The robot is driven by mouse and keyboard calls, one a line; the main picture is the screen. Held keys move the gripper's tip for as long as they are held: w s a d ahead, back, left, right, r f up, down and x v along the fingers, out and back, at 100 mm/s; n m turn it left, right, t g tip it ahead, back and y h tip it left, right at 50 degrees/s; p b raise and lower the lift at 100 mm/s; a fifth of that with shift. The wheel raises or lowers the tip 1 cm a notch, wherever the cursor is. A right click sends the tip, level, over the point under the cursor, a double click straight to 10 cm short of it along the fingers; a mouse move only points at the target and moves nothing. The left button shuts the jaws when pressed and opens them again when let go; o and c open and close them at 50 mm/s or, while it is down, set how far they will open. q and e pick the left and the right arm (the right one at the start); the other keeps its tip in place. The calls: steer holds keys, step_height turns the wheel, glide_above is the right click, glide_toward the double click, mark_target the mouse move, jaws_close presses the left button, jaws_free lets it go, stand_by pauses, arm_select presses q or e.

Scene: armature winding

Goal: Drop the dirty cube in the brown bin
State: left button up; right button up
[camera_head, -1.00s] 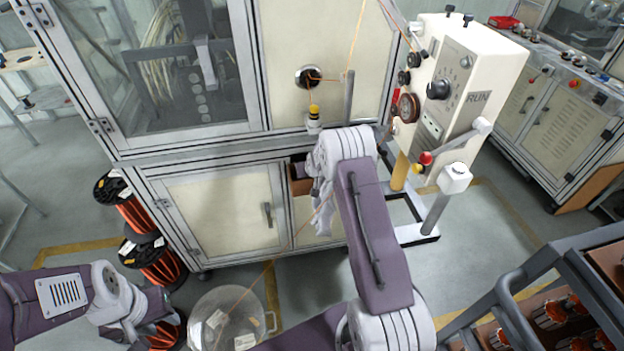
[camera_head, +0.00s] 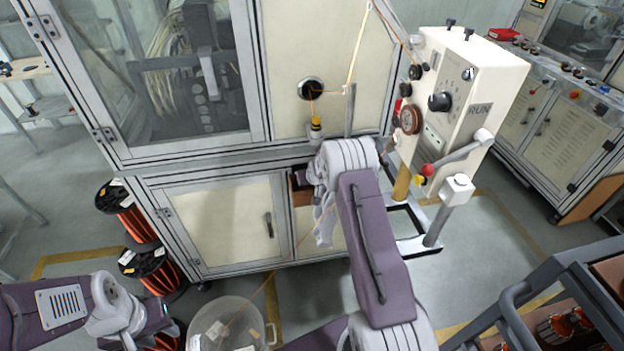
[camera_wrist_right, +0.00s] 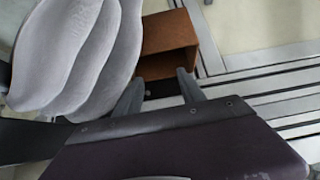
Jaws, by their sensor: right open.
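The brown bin (camera_head: 301,196) is a small open-topped box on the front of the machine cabinet, partly hidden behind my right wrist. In the right wrist view the bin (camera_wrist_right: 172,42) shows its open inside just beyond the fingertips. My right gripper (camera_wrist_right: 158,92) is open, its two fingers apart, with nothing seen between them. In the head view it is largely hidden by my right arm. My left gripper (camera_head: 140,336) is low at the left, near the clear tub; its jaws do not show clearly. I cannot make out the dirty cube in either view.
A clear round tub (camera_head: 233,326) with papers stands on the floor at the bottom. Wire spools (camera_head: 150,265) stand left of the cabinet (camera_head: 225,225). A control box (camera_head: 470,105) with a lever is right of my right arm. A rack (camera_head: 560,290) stands at lower right.

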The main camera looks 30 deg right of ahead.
steer(key=b+v, duration=0.1)
steer(key=v, duration=0.7)
stand_by(0.4)
steer(key=s+a+r+n+y, duration=0.1)
steer(key=s+a+r+n, duration=0.15)
steer(key=a+r, duration=0.65)
steer(key=s+a+f+g, duration=0.1)
steer(key=s+f+g, duration=0.1)
steer(key=s, duration=0.7)
steer(key=s+a+f+g+y, duration=0.1)
steer(key=s+a+f+g, duration=0.1)
steer(key=s, duration=0.7)
steer(key=s+a+f+g, duration=0.2)
steer(key=s+f, duration=0.1)
steer(key=s, duration=0.6)
steer(key=shift+s+f+g, duration=0.25)
steer(key=shift+s+g, duration=0.05)
steer(key=shift+g, duration=0.1)
